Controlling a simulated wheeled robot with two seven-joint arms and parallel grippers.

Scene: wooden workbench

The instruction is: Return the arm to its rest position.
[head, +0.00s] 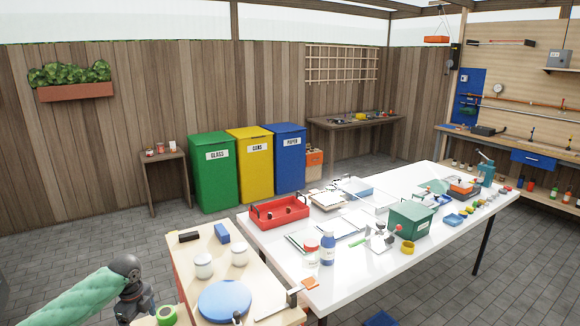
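My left arm, in a pale green sleeve, comes in from the lower left and ends in a dark wrist joint. My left gripper (136,302) hangs below that joint, left of the wooden workbench (198,246). Its fingers are too small and dark to tell open from shut, and I cannot make out anything held in it. My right arm and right gripper are not in view.
Near the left gripper are a green roll (166,315), a blue disc (225,300) and two white jars (204,266). A white table (375,262) with a red tray (279,213) and many small items stands right. Paved floor (80,235) left is clear.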

